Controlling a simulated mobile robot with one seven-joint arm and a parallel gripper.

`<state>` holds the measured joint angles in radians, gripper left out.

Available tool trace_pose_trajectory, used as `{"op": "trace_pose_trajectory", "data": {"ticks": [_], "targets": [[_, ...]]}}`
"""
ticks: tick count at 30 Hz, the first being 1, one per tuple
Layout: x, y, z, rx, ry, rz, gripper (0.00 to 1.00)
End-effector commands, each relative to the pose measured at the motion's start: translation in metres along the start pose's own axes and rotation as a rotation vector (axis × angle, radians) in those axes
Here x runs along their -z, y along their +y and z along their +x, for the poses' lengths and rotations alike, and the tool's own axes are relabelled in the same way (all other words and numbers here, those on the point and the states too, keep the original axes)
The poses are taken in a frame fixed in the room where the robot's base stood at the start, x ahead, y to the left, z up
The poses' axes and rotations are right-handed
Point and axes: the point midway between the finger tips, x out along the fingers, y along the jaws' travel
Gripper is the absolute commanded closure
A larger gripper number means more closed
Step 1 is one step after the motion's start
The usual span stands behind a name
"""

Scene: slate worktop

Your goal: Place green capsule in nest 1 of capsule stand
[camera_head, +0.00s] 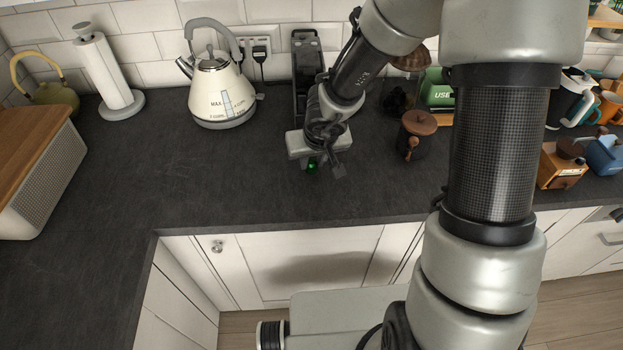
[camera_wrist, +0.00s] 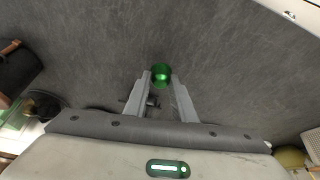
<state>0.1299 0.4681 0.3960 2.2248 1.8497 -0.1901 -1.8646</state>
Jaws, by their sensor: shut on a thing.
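I cannot make out the capsule stand or nest 1 in either view; my arm hides part of the worktop. A small dark shape shows between the fingers in the wrist view, too unclear to name.
A black machine (camera_head: 305,65) stands behind my gripper, with a cream kettle (camera_head: 218,90) to its left. A dark canister with a wooden lid (camera_head: 417,138) stands to the right. A wooden grinder (camera_head: 562,168) is farther right. The slate worktop (camera_head: 215,170) is clear left of my gripper.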

Motion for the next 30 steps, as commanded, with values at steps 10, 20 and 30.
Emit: {"op": "trace_pose_trajectory", "data": {"ticks": [10, 20, 30], "targets": [[-0.016, 0.0, 0.036, 0.0, 0.001, 0.0, 0.97], [-0.016, 0.0, 0.035, 0.0, 0.0, 0.001, 0.97], [-0.016, 0.0, 0.035, 0.0, 0.001, 0.001, 0.58]]}}
